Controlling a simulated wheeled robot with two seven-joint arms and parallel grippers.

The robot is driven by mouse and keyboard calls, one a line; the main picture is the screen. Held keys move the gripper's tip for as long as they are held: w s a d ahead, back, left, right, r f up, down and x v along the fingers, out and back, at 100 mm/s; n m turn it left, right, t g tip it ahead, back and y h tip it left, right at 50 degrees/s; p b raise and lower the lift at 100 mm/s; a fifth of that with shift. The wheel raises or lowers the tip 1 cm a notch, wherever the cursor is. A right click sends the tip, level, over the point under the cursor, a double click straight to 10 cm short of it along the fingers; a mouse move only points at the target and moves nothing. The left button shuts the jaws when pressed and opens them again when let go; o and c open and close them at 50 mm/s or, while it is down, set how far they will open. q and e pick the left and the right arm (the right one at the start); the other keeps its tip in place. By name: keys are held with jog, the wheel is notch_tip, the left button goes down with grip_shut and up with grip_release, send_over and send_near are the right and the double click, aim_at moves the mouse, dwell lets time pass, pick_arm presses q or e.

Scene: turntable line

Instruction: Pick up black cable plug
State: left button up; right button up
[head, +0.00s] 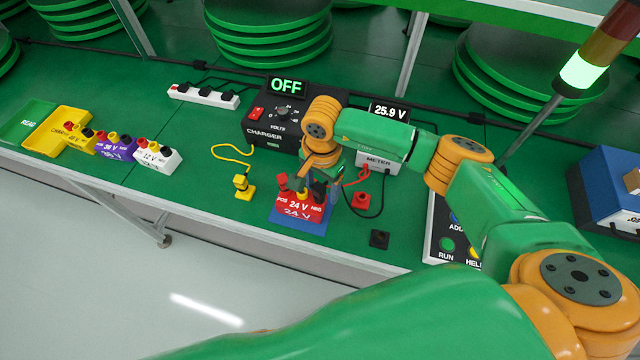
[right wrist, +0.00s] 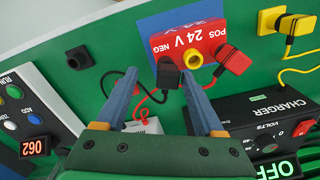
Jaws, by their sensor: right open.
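The black cable plug (right wrist: 168,74) sits at the NEG end of the red 24 V battery (right wrist: 190,38), its black cable running to the meter (right wrist: 145,126). My right gripper (right wrist: 158,75) is open, with one finger on each side of the plug in the right wrist view. I cannot tell whether either finger touches it. In the head view, my right gripper (head: 322,178) is over the battery (head: 299,209) and partly hides the plug. A red plug (right wrist: 232,59) sits at the POS end. My left gripper is not in view.
The charger (head: 265,127) reads OFF; the meter (head: 374,160) reads 25.9 V. A yellow plug on its block (head: 244,188), a red block (head: 361,200) and a black block (head: 379,239) stand near the battery. A button panel (head: 440,225) is at right.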

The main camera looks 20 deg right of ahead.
jog(key=shift+w+f, duration=0.45)
jog(key=shift+f, duration=0.3)
jog(key=shift+w+f, duration=0.15)
jog(key=shift+w, duration=0.15)
jog(key=shift+c, duration=1.3)
jog(key=shift+s+r, duration=0.2)
jog(key=shift+s, duration=0.05)
grip_shut()
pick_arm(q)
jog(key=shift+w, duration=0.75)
pick_arm(e)
jog(key=shift+w, duration=0.1)
jog(key=shift+w, duration=0.1)
